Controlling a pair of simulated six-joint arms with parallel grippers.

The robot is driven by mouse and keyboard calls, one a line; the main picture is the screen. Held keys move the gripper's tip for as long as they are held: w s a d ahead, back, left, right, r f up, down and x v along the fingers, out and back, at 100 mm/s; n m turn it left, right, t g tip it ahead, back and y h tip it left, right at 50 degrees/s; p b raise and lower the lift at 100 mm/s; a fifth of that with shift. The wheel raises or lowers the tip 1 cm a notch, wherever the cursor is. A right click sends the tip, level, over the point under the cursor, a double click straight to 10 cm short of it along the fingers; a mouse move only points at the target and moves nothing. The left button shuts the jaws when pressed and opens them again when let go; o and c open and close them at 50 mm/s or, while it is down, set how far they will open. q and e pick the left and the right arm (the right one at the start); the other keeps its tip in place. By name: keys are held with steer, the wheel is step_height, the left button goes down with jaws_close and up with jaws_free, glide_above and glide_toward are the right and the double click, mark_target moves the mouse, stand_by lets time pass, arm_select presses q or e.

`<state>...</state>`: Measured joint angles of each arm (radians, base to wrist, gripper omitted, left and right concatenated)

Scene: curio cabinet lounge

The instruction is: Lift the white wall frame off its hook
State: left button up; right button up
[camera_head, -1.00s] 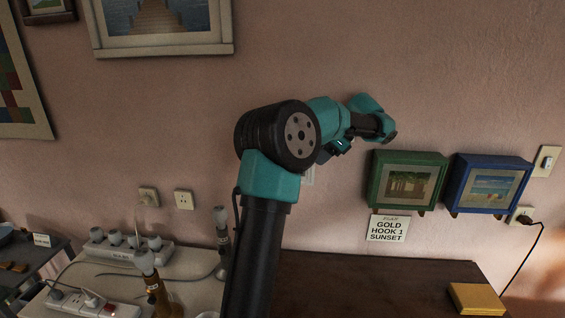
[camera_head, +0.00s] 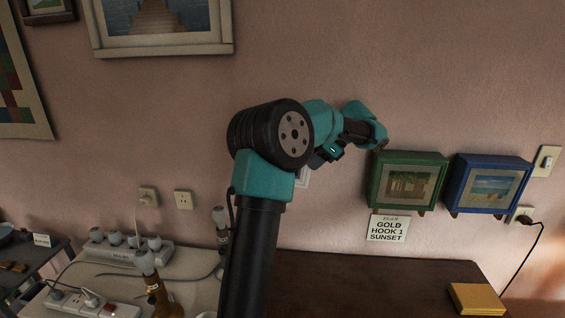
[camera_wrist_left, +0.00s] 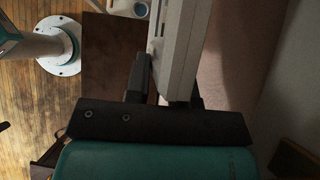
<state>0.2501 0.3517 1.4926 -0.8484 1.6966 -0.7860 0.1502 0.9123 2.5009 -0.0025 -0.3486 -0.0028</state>
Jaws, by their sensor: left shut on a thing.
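The white wall frame (camera_wrist_left: 183,45) shows edge-on in the left wrist view, between the two fingers of my left gripper (camera_wrist_left: 168,78), which is shut on its edge. In the head view only a small white piece of it (camera_head: 302,178) shows below my left arm; the rest is hidden behind the arm. My left gripper's fingers are hidden there too. The hook cannot be seen. In the wrist view a shadowed strip of wall lies to the right of the frame; I cannot tell whether they touch. My right gripper is not in view.
A dark cabinet top (camera_head: 370,280) carries a yellow block (camera_head: 477,299). A pale frame (camera_head: 165,48) hangs upper left. Lamps and power strips stand lower left.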

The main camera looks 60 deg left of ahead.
arm_select(q)
jaws_close()
steer(key=shift+r, duration=0.7)
steer(key=shift+s+d, duration=0.1)
steer(key=shift+s+d+r, duration=0.1)
steer(key=shift+s+d, duration=0.9)
steer(key=shift+d, duration=0.1)
steer(key=shift+s+d, duration=0.15)
stand_by(0.5)
steer(key=s+d, duration=0.3)
steer(key=d, duration=0.1)
steer(key=shift+s+d, duration=0.25)
steer(key=shift+s, duration=0.1)
